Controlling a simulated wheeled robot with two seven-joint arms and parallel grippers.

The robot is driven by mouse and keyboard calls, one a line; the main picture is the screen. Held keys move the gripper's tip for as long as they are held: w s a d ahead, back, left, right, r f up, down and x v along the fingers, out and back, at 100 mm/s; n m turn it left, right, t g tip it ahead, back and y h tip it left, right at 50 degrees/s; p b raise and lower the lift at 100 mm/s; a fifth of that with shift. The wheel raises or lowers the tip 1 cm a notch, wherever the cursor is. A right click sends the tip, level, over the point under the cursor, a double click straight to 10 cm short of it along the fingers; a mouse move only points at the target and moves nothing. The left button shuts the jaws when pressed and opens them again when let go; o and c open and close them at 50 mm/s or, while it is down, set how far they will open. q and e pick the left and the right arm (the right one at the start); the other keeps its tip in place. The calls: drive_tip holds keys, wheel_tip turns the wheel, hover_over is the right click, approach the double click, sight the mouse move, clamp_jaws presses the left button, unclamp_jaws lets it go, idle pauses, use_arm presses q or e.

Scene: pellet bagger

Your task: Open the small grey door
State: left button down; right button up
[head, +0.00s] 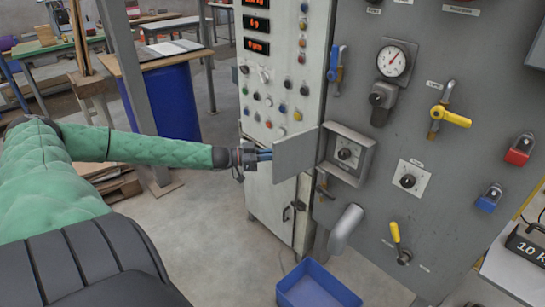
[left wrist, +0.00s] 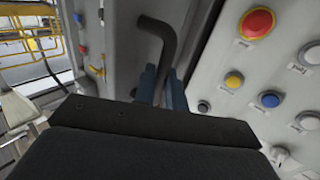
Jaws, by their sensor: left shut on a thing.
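The small grey door (head: 296,153) stands swung out to the left from a grey box (head: 364,157) on the panel, hinged at the box's left side. The black knob (head: 345,154) inside the box is exposed. My left gripper (head: 264,155) is at the door's free left edge. In the left wrist view, its blue fingers (left wrist: 161,85) are shut around the lower part of a dark bent handle (left wrist: 168,38), which lies against a pale grey surface. My right gripper is not in view.
A white cabinet with buttons (head: 262,78) stands close behind my left gripper. A pipe spout (head: 346,226) juts out below the box, above a blue bin (head: 312,297). Valve levers and padlocks sit on the panel to the right.

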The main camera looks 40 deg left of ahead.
use_arm(q)
drive_tip(key=c, duration=1.5)
unclamp_jaws()
drive_tip(key=shift+w+d+f, duration=0.1)
drive_tip(key=shift+w+f, duration=0.05)
drive_tip(key=shift+o, duration=0.2)
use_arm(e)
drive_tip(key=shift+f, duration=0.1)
use_arm(q)
drive_tip(key=shift+s, duration=0.2)
